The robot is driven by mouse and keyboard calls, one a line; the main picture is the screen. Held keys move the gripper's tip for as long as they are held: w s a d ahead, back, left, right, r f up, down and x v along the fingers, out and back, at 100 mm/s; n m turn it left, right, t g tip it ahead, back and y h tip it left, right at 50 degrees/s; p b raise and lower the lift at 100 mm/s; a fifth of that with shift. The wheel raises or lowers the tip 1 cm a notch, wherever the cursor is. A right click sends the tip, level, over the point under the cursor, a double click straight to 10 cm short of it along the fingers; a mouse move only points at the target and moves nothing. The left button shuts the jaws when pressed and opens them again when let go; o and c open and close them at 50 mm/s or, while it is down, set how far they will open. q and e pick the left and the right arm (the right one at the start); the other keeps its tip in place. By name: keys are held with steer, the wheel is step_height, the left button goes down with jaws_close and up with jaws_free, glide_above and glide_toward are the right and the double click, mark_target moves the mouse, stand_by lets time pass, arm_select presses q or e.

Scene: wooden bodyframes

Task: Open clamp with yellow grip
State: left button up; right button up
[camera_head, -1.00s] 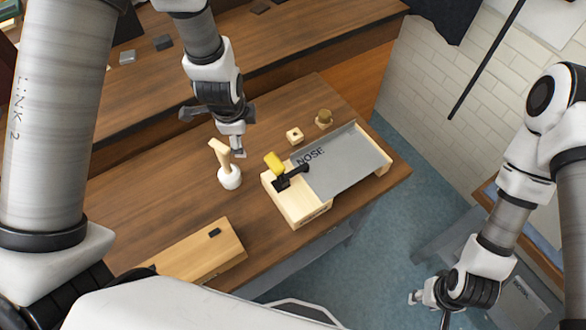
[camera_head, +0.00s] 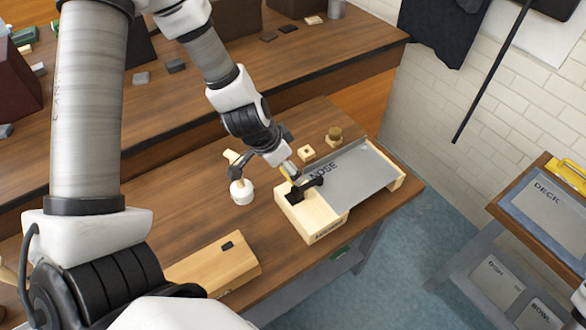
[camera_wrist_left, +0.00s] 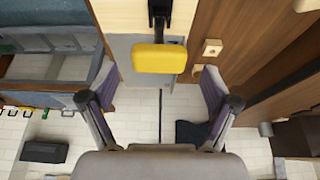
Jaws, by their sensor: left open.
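The black toggle clamp (camera_head: 312,184) is mounted on the light wooden block (camera_head: 318,217) at the near end of the grey NOSE fixture (camera_head: 358,178). My left gripper (camera_head: 289,170) is directly over the clamp and hides most of the yellow grip in the head view. In the left wrist view the yellow grip (camera_wrist_left: 159,58) shows clearly at the end of its black lever (camera_wrist_left: 160,14). My left gripper (camera_wrist_left: 157,80) is open there, one finger on each side of the grip, with gaps on both sides.
A long wooden box (camera_head: 217,268) lies at the near left. A side table with a DECK panel (camera_head: 550,210) stands at right.

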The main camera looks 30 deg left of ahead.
arm_select(q)
steer(key=b+x, duration=0.1)
steer(key=x, duration=0.2)
steer(key=shift+s, duration=0.2)
steer(key=shift+w, duration=0.2)
arm_select(e)
step_height(320, 180, down, 3)
steer(key=shift+r, duration=0.2)
